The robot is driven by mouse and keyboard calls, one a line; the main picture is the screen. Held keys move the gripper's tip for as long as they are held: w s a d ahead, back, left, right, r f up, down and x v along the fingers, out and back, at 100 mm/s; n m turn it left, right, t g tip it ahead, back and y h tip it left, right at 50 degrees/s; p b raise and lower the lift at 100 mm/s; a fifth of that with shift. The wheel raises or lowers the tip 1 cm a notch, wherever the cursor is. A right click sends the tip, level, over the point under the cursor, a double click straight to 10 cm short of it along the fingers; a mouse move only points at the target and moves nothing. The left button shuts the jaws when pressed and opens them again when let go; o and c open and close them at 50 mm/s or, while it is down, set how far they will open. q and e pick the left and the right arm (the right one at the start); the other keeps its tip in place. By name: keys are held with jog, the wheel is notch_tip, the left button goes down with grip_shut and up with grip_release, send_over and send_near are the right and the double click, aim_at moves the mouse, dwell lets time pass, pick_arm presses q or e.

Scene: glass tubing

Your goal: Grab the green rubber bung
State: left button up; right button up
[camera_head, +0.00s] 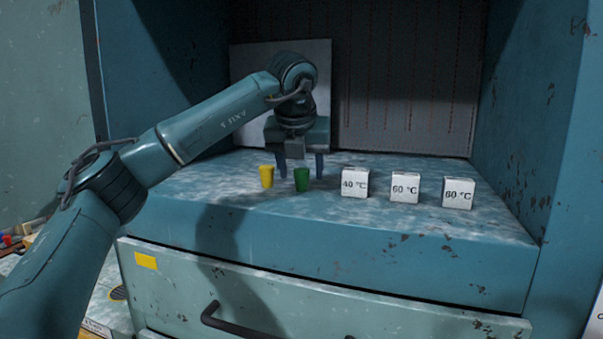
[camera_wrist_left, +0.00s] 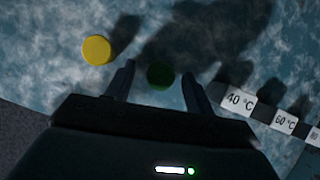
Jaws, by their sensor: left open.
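The green rubber bung (camera_head: 301,180) stands upright on the blue worn shelf, between the yellow bung and the 40 °C block in the head view. It also shows as a dark green disc (camera_wrist_left: 160,75) in the left wrist view, in shadow. My left gripper (camera_head: 300,170) points down over the shelf, its two fingers apart and empty. In the wrist view its fingertips (camera_wrist_left: 157,78) lie on either side of the green bung. I cannot tell whether the fingers reach down around it or stay just above or behind it. My right gripper is not in view.
A yellow bung (camera_head: 266,177) stands close to the left of the green one. The shelf (camera_head: 400,245) has cabinet walls on both sides.

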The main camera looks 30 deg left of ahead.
pick_arm(q)
jog(key=shift+x, duration=0.8)
jog(key=c, duration=1)
jog(key=shift+r, duration=0.1)
